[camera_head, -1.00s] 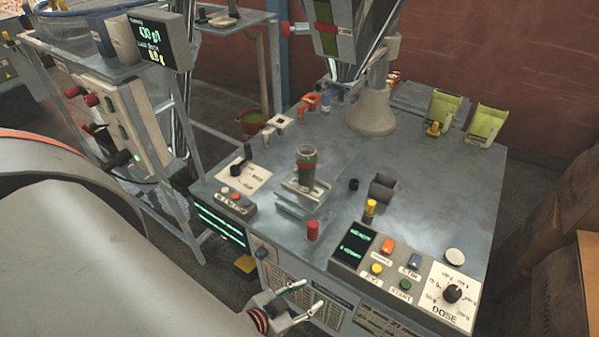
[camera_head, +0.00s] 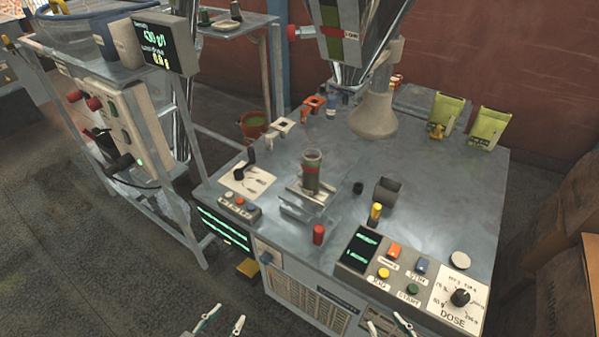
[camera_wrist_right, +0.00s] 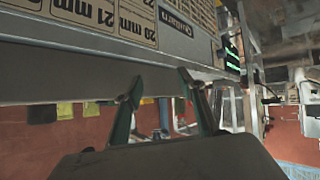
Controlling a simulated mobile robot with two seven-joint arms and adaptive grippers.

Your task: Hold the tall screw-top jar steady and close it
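The tall jar (camera_head: 311,177) stands upright on a small metal stand in the middle of the machine table. It is clear at the top, with green contents and a red band, and no lid shows on it. My left gripper (camera_head: 225,319) is at the bottom edge of the head view, low in front of the table, fingers apart and empty. My right gripper (camera_head: 391,324) is at the bottom edge further right, partly cut off. In the right wrist view the right gripper (camera_wrist_right: 159,80) has its fingers apart with nothing between them. Neither gripper touches the jar.
A red cylinder (camera_head: 318,235) stands in front of the jar. A small black knob (camera_head: 358,188) and a grey open box (camera_head: 387,190) are to its right. A control panel (camera_head: 398,275) lines the front edge. A funnel column (camera_head: 373,112) rises behind. The table's right side is clear.

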